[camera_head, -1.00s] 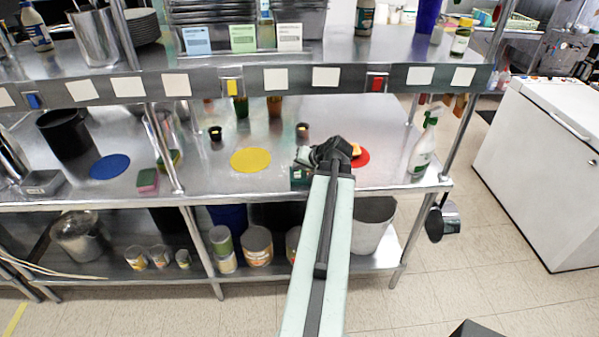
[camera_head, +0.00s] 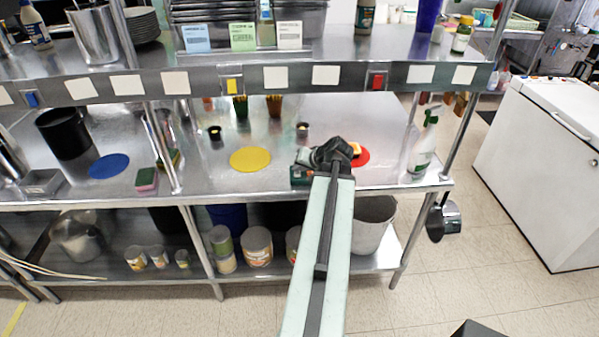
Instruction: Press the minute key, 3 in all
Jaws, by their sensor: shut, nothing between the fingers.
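A small dark green box-like device (camera_head: 299,178) stands near the front edge of the steel worktop, just left of my wrist. It may be the timer; its keys are too small and too covered to make out, so I cannot pick out the minute key. My gripper (camera_head: 312,157) is shut and empty, pointing down over or right beside the device. My own wrist hides part of it, and I cannot tell whether the fingertips touch it.
A red disc (camera_head: 362,158) with an orange-and-white item lies just right of my wrist. A yellow disc (camera_head: 250,159) lies to the left. A spray bottle (camera_head: 424,146) stands at the right. The upper shelf edge (camera_head: 300,77) runs above the worktop.

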